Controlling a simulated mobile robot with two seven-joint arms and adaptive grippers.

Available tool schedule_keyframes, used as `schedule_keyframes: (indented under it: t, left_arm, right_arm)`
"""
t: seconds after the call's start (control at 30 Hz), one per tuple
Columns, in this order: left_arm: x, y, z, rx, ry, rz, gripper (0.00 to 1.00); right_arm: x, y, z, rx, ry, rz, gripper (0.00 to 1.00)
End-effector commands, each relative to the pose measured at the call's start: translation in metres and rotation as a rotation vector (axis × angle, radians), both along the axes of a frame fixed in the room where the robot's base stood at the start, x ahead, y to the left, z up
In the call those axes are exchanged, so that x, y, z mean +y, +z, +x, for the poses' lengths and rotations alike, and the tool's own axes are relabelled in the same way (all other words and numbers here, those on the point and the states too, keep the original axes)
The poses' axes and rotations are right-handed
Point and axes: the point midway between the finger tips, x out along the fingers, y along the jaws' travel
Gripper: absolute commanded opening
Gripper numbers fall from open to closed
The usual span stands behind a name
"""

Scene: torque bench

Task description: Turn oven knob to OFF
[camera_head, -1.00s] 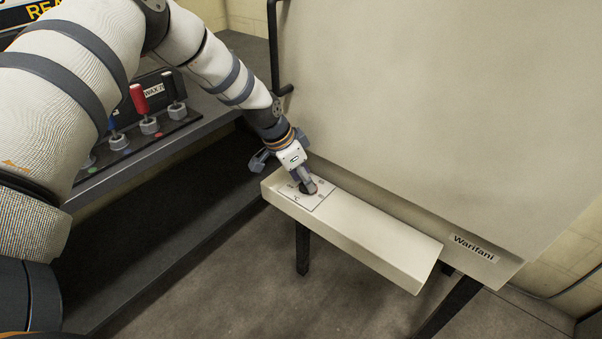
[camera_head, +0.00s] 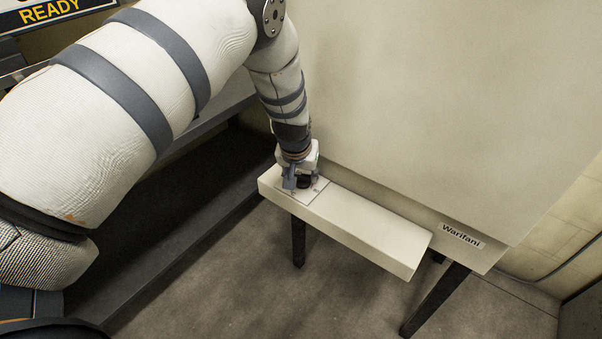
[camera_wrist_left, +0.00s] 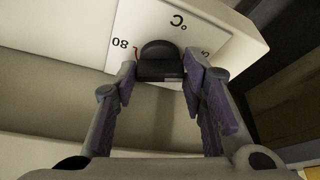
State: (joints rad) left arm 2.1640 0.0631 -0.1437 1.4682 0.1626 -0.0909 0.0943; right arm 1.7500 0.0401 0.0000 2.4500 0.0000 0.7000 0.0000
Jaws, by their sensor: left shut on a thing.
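A white dial plate (camera_head: 318,190) lies at the ledge's left end. The black oven knob (camera_wrist_left: 160,60) shows in the left wrist view on the plate, with "80" and "°C" upside down beside it. My left gripper (camera_head: 302,183) is at the knob from above, and its fingers (camera_wrist_left: 160,78) are shut on the knob's two sides. The OFF mark cannot be made out. My right gripper is not in view.
A dark workbench and shelf (camera_head: 190,215) stand left of the oven, largely behind my left arm. A "READY" sign (camera_head: 50,10) is at the upper left. Grey floor (camera_head: 250,290) is open below the ledge.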

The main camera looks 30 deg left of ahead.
Motion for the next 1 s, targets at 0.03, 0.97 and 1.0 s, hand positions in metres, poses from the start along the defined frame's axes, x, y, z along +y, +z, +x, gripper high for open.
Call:
schedule_keyframes:
  t: [0.03,0.97,1.0]
  left_arm:
    - [-0.0006,-0.0016,-0.0007,0.004,0.020,0.002,0.10]
    - [-0.0015,-0.0013,-0.0006,0.005,0.120,-0.002,0.58]
    - [-0.0014,-0.0012,-0.0004,0.004,0.119,-0.001,0.58]
  right_arm:
    - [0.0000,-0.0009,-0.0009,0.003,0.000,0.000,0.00]
    - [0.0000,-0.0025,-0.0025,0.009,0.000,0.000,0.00]
    - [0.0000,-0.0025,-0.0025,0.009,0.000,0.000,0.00]
